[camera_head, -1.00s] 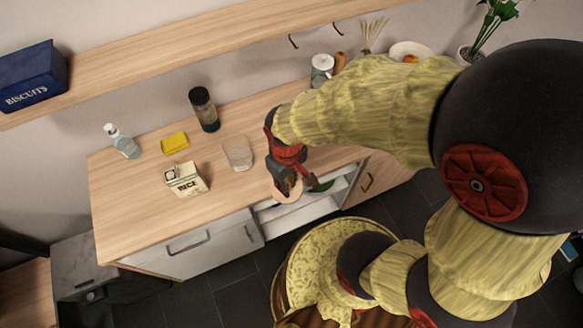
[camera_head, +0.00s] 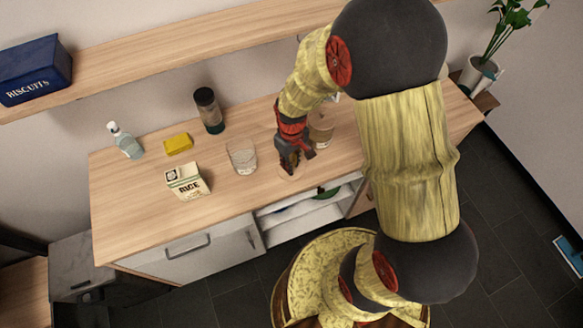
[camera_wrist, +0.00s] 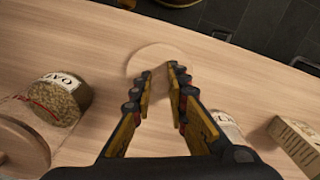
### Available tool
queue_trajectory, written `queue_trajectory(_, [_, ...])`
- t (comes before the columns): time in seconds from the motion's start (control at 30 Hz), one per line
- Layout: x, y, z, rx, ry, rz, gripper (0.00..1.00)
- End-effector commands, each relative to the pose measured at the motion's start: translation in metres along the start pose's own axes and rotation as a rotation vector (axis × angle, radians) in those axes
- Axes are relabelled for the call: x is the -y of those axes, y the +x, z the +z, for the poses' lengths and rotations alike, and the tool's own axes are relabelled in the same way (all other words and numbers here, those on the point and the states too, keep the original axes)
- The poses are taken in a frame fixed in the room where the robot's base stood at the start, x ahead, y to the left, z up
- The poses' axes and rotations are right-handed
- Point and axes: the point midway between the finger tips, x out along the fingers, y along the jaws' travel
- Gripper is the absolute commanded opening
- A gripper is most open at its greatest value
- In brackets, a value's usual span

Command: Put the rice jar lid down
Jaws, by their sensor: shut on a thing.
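The rice jar lid (camera_wrist: 152,57) is a pale round wooden disc, close in colour to the counter. My gripper (camera_wrist: 163,72) is shut on its near edge in the wrist view. In the head view my gripper (camera_head: 290,166) points down over the counter's front part, with the lid (camera_head: 291,174) faint below it. The lid looks flat at counter level, but I cannot tell whether it touches the wood. An open glass jar (camera_head: 242,157) stands to the left of my gripper; part of it shows at right in the wrist view (camera_wrist: 228,123).
The wooden counter (camera_head: 130,220) has bare room around the lid. An oats jar (camera_wrist: 62,97) stands at left in the wrist view. A rice carton (camera_head: 187,181), yellow sponge (camera_head: 178,143), dark-topped jar (camera_head: 209,110) and bottle (camera_head: 125,140) stand farther left. An open shelf (camera_head: 305,208) lies below the front edge.

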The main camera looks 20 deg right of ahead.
Motion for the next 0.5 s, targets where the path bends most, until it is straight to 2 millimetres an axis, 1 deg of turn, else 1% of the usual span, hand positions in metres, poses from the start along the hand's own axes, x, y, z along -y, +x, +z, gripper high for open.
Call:
queue_trajectory(0.03, [0.001, 0.011, 0.002, 0.006, 0.0, -0.002, 0.0])
queue_trajectory(0.13, [0.001, 0.024, 0.001, 0.004, 0.0, -0.001, 0.0])
queue_trajectory(0.5, [0.001, 0.027, 0.001, 0.003, 0.0, -0.001, 0.0])
